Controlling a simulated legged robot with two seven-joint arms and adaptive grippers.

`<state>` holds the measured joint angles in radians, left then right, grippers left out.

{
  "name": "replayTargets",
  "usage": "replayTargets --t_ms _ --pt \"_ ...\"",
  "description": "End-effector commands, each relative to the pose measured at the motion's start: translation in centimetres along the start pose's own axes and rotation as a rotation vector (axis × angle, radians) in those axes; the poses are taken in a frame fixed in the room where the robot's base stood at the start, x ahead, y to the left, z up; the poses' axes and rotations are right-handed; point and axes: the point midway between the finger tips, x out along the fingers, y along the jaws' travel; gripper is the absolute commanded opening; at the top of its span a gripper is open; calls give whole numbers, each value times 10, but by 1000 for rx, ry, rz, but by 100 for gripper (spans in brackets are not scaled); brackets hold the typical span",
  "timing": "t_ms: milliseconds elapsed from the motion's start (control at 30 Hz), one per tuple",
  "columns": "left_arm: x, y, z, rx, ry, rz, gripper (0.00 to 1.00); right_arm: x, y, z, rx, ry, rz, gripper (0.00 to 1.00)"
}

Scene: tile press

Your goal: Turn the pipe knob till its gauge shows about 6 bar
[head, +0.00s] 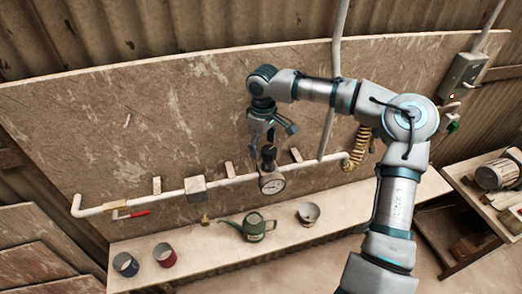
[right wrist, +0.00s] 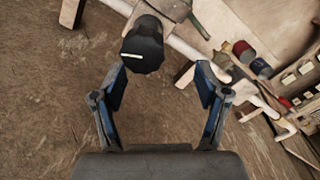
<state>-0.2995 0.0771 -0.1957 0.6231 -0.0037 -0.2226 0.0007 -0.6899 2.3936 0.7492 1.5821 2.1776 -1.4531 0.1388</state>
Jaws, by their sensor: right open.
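The black pipe knob (head: 268,151) sits on top of the round white-faced gauge (head: 272,183) on the white pipe. In the right wrist view the knob (right wrist: 143,44) is dark and faceted with a white mark, just beyond the fingertips. My right gripper (head: 270,138) is above the knob. In the right wrist view the right gripper (right wrist: 160,75) is open, its fingers apart with nothing between them. The gauge needle is too small to read. My left gripper is not in view.
A bench (head: 190,265) below the pipe holds mugs (head: 165,255), a green watering can (head: 253,226) and a pot (head: 308,213). A red-handled valve (head: 133,214) is at left. A yellow coiled hose (head: 359,146) and switch box (head: 462,75) are at right.

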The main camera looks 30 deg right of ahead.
Motion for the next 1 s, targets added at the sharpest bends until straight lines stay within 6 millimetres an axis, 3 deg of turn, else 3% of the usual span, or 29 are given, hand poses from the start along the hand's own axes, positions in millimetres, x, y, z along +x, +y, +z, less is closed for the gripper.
replayTargets --t_ms 200,533,567,767,833,1000 --pt "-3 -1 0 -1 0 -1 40 26 4 3 3 1 -3 74" --pt "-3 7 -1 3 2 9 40 28 -11 -6 3 -6 11 74" --pt "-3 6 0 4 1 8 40 28 -12 -6 3 -6 11 72" --pt "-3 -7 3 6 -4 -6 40 29 -8 -3 1 -3 5 22" --pt "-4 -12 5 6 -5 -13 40 29 -6 -2 0 -2 0 15" --pt "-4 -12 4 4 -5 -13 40 30 -6 0 0 -4 -1 15"
